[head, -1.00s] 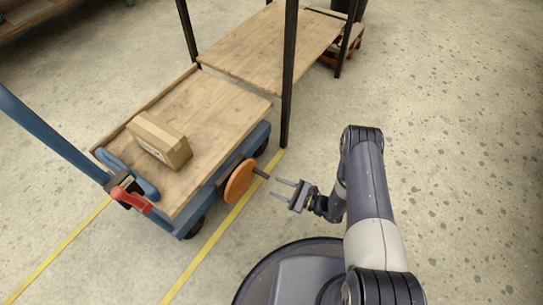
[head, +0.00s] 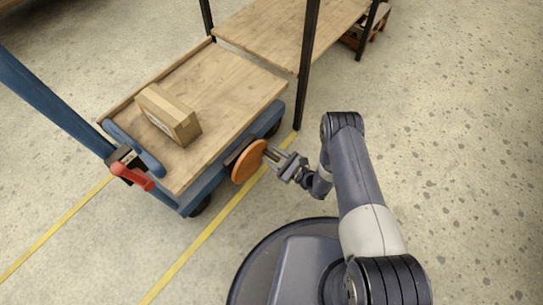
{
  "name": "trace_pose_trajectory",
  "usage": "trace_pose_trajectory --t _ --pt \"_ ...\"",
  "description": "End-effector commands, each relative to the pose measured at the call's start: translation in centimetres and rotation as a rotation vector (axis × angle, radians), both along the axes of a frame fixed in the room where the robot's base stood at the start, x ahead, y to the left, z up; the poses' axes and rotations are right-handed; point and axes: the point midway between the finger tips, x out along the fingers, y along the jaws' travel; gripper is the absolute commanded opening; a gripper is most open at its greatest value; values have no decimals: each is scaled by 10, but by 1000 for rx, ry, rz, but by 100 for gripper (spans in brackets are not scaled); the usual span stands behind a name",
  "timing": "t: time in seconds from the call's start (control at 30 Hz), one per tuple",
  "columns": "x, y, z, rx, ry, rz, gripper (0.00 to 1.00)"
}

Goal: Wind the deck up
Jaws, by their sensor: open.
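The deck (head: 225,85) is a wooden platform on a blue wheeled cart. An orange round wheel (head: 248,162) is mounted on the cart's near side, and a dark handle peg stood out from it in the earlier view. My gripper (head: 273,158) is open at the wheel's right face, its fingers on either side of where the peg sits. The peg is mostly hidden by the fingers, and I cannot tell whether they touch it. A cardboard box (head: 167,116) rests on the deck.
A red lever (head: 132,176) sits at the cart's left end by the blue push handle (head: 45,100). A wooden shelf (head: 270,32) with black posts (head: 307,65) stands behind the cart. A yellow floor line (head: 210,232) runs under the near side. The floor at right is clear.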

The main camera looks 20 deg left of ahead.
Motion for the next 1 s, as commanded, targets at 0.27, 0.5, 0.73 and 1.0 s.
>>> trace_pose_trajectory --t 0.27,0.5,0.73,1.0 --pt "4 10 0 0 0 0 41" --pt "4 9 0 0 0 0 34" --pt "4 9 0 0 0 0 15" --pt "4 9 0 0 0 -1 0"
